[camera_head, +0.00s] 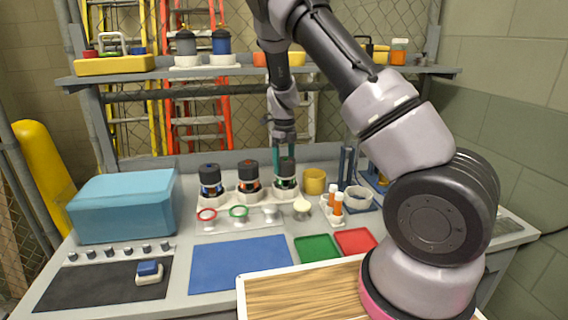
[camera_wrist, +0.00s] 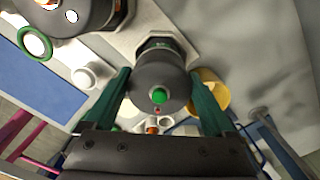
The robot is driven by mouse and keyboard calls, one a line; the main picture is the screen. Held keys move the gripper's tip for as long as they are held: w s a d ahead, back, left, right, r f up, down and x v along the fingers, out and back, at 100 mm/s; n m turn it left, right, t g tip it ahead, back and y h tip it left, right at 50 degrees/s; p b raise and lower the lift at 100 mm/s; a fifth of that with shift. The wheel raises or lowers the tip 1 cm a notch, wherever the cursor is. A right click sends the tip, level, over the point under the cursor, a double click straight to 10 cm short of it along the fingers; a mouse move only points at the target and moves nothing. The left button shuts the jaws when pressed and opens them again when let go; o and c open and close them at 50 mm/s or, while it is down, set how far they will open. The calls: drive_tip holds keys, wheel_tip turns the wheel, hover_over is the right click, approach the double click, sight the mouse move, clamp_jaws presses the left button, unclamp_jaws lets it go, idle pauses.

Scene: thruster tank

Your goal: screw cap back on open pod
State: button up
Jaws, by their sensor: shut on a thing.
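My gripper (camera_head: 284,150) reaches down over the right-hand of three dark pods at the back of the table. In the wrist view its teal fingers (camera_wrist: 160,93) are shut on a dark grey cap (camera_wrist: 159,76) with a green button on top. The pod body (camera_head: 286,182) with green marking stands upright under the cap in the white rack (camera_head: 228,200). The cap lines up with the pod; I cannot tell whether the threads are engaged. The left pod (camera_head: 209,180) has a blue button and the middle pod (camera_head: 248,176) a red one; both wear dark caps.
A yellow cup (camera_head: 315,181) stands close right of the held pod. A blue box (camera_head: 124,206) fills the left side.

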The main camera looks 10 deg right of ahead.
drive_tip(key=m, duration=0.2)
drive_tip(key=shift+s+a+m, duration=0.15)
drive_tip(key=shift+m, duration=0.25)
drive_tip(key=o, duration=1)
drive_tip(key=shift+c, duration=0.2)
